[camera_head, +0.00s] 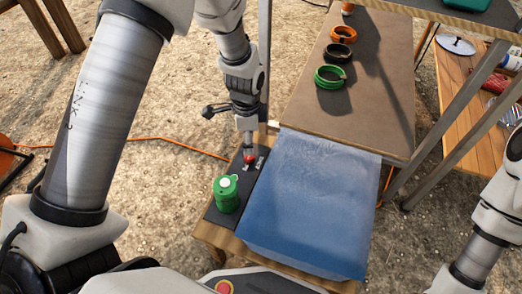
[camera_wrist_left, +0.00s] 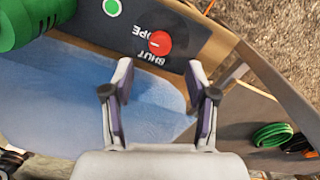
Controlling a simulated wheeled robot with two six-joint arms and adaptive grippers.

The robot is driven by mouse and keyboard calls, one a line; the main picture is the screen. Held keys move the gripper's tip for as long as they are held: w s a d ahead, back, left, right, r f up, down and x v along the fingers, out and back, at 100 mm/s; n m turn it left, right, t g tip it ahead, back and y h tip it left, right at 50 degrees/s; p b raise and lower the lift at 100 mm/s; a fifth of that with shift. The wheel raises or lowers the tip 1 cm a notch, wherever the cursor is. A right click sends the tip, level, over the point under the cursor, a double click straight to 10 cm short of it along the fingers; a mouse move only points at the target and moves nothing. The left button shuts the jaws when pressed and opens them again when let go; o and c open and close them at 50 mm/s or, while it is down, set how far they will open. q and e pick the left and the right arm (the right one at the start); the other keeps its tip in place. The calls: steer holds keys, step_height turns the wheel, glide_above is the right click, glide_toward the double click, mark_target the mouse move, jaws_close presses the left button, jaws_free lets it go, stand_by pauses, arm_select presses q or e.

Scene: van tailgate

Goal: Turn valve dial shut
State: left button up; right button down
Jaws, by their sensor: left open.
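A red dial (camera_head: 249,158) sits on a dark panel (camera_head: 217,216) at the left edge of the bench, and it also shows in the left wrist view (camera_wrist_left: 160,43). White lettering beside it includes SHUT and part of OPEN, upside down in the wrist view. My left gripper (camera_head: 248,147) points down at the dial and partly covers it in the head view. In the left wrist view its fingers (camera_wrist_left: 158,66) are open with nothing between the pads. The dial appears just beyond the fingertips; contact cannot be told. My right gripper is out of view.
A green cylinder (camera_head: 227,194) stands on the panel close to the dial. A blue translucent sheet (camera_head: 305,200) covers the bench beside it. Green, black and orange rings (camera_head: 331,77) lie farther back. An orange cable (camera_head: 170,142) crosses the ground.

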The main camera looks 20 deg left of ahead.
mark_target(250, 157)
arm_select(q)
step_height(250, 157, down, 6)
steer(key=b, duration=0.2)
steer(key=shift+b, duration=0.4)
steer(key=shift+f, duration=0.35)
steer(key=shift+r, duration=0.1)
jaws_close()
